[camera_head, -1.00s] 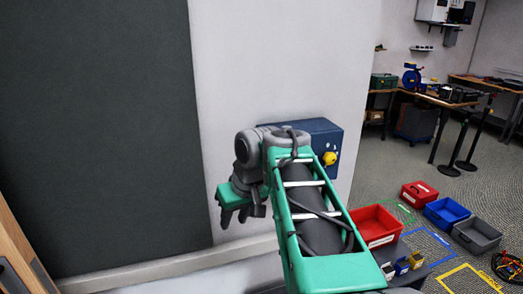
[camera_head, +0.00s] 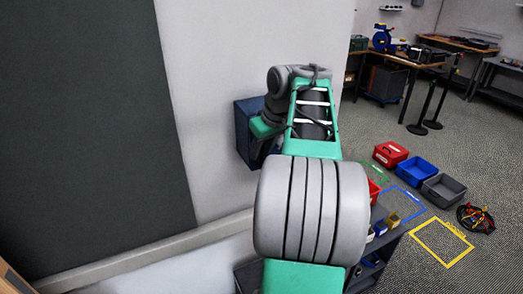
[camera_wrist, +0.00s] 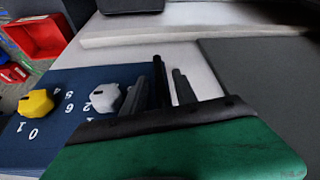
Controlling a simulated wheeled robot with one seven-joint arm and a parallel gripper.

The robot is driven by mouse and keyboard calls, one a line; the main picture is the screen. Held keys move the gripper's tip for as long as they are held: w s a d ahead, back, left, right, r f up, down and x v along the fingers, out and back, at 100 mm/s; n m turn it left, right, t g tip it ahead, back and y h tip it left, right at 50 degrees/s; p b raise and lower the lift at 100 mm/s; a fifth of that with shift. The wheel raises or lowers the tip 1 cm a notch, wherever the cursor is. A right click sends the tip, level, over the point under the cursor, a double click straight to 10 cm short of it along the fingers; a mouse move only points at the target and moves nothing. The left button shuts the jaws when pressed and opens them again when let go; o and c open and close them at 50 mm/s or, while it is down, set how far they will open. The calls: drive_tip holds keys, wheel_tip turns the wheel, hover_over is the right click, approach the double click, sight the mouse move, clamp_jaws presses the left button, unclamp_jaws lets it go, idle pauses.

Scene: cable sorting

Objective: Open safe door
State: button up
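The safe is a dark blue box (camera_head: 243,128) against the pale wall, partly hidden by my arm in the head view. In the wrist view its blue face (camera_wrist: 45,135) carries white digits, a yellow knob (camera_wrist: 36,103) and a pale grey knob (camera_wrist: 104,98). My gripper (camera_wrist: 170,82) is beside the grey knob, its dark fingers to the right of it in the wrist view. A gap shows between the fingers, with nothing seen held. One finger overlaps the knob's right edge, and I cannot tell whether they touch. In the head view my arm hides the fingertips.
Red (camera_head: 390,154), blue (camera_head: 417,171) and grey (camera_head: 443,190) bins stand on the floor at right, by a yellow floor outline (camera_head: 441,242) and a cable bundle (camera_head: 475,218). A dark wall panel (camera_head: 85,130) is at left.

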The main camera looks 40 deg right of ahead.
drive_tip(key=shift+c, duration=0.2)
clamp_jaws()
idle(1.1)
